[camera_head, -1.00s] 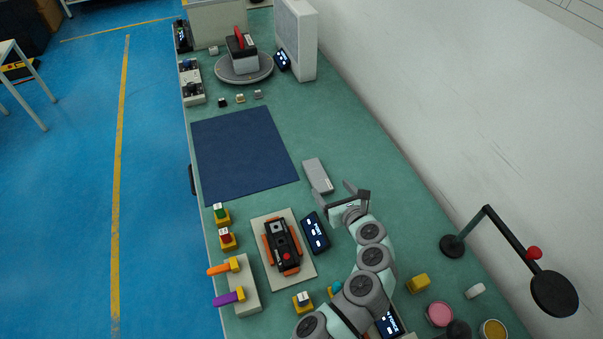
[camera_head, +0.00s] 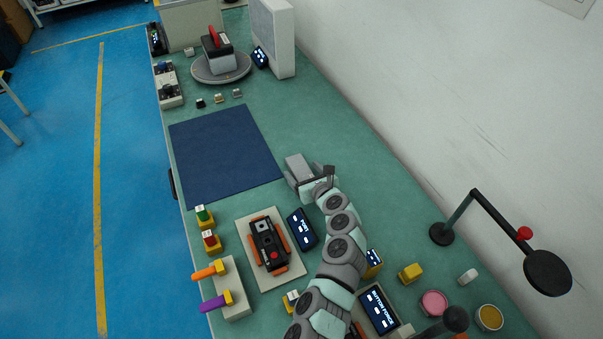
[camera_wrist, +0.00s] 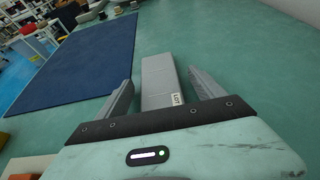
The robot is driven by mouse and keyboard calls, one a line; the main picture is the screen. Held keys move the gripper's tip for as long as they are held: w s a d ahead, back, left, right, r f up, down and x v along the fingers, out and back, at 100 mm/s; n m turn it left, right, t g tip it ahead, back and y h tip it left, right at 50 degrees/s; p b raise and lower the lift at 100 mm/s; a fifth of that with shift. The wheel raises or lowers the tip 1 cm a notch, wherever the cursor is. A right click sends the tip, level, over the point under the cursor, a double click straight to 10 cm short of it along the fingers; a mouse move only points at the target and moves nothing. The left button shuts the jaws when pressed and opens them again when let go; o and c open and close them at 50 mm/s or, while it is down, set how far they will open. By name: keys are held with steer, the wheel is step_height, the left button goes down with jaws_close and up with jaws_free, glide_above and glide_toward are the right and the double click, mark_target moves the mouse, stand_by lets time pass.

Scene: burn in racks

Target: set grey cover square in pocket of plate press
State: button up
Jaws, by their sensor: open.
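The grey cover (camera_head: 297,165) is a long flat grey block on the green bench, to the right of the blue mat. In the wrist view the grey cover (camera_wrist: 160,82) lies lengthwise between my fingers, with a small white label at its near end. My gripper (camera_head: 308,174) is open around it, with a visible gap on the right side; contact on the left is not clear. In the wrist view my gripper (camera_wrist: 161,86) has a finger on either side. A black device with orange sides on a pale plate (camera_head: 268,245) may be the plate press; its pocket cannot be made out.
The blue mat (camera_head: 225,155) is bare. A small display (camera_head: 302,229) stands between the pale plate and my arm. Orange and purple handles (camera_head: 215,301) are at the front left. A lamp-like black stand (camera_head: 442,234) is at the right. Bench behind the cover is clear.

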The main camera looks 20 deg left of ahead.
mark_target(304, 174)
steer(key=shift+c, duration=0.4)
jaws_close()
step_height(304, 174, up, 20)
steer(key=p, duration=0.6)
steer(key=s+d+r+m+t+h, duration=0.1)
steer(key=s+d+r+m+h, duration=0.15)
steer(key=d, duration=0.55)
steer(key=s+d+r+m+t+h+p, duration=0.1)
steer(key=s+d+m+t+h, duration=0.1)
steer(key=d+m+h, duration=0.35)
steer(key=s+d+r+m+t+h, duration=0.1)
steer(key=s+d+r+h, duration=0.1)
steer(key=d, duration=0.7)
steer(key=w+r+p+v, duration=0.1)
steer(key=r+p+v, duration=0.1)
steer(key=p+v, duration=1.7)
steer(key=d+p, duration=0.1)
steer(key=p, duration=0.8)
steer(key=shift+r, duration=0.35)
steer(key=shift+s, duration=0.1)
